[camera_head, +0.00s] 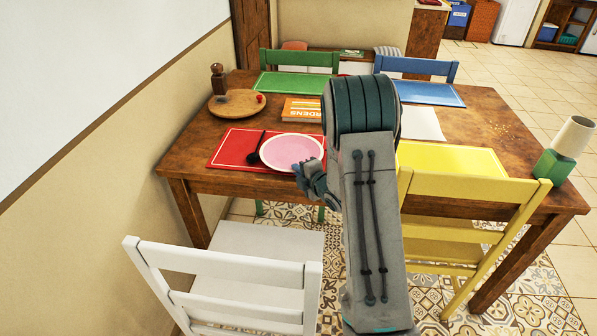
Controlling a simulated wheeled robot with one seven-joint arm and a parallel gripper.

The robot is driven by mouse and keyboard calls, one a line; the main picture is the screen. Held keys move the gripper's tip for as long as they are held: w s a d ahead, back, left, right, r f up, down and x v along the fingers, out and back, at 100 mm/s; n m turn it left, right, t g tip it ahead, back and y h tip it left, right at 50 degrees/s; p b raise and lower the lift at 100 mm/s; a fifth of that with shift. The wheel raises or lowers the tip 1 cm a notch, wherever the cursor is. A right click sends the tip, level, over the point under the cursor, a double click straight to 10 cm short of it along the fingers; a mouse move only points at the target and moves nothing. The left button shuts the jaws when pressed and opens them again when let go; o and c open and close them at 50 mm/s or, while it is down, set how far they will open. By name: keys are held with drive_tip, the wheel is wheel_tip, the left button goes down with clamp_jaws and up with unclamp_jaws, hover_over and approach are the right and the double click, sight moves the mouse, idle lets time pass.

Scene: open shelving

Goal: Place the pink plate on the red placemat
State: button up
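The pink plate (290,151), with a pale rim, shows over the right part of the red placemat (229,147) on the wooden table. I cannot tell whether it rests on the mat or is held just above it. My gripper (299,169) is at the plate's near right rim, at the table's near side. Its fingers are small and partly hidden, so I cannot tell whether they are closed on the rim. My arm hides the area right of the plate.
A dark utensil (254,153) lies on the mat at the plate's left. White (255,262) and yellow (470,190) chairs stand in front.

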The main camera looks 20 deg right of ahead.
idle(0.4)
drive_tip(key=shift+s+r, duration=0.1)
drive_tip(key=shift+s, duration=0.05)
drive_tip(key=s+d+r+m+g+h, duration=0.1)
drive_tip(key=s+d+r+m+h, duration=0.1)
drive_tip(key=s+r+m, duration=0.35)
drive_tip(key=s+d+r+m+g+h, duration=0.2)
drive_tip(key=s+d+m+h, duration=0.1)
drive_tip(key=s, duration=0.5)
drive_tip(key=s+a+r+m+g, duration=0.2)
drive_tip(key=s+a+m+g, duration=0.1)
drive_tip(key=s, duration=0.4)
drive_tip(key=s+a+r+m+g, duration=0.1)
drive_tip(key=s+a+m+g, duration=0.1)
drive_tip(key=s+m, duration=0.3)
drive_tip(key=s+a+r+m+g, duration=0.2)
drive_tip(key=s+a+m+g, duration=0.1)
drive_tip(key=s, duration=0.7)
drive_tip(key=shift+a+r+m+g+y, duration=0.2)
drive_tip(key=shift+a+m, duration=0.2)
drive_tip(key=shift+m, duration=0.15)
drive_tip(key=shift+a+r+m+g+y, duration=0.1)
drive_tip(key=shift+a+m+y, duration=0.1)
drive_tip(key=shift+a+m, duration=0.25)
drive_tip(key=shift+d, duration=0.15)
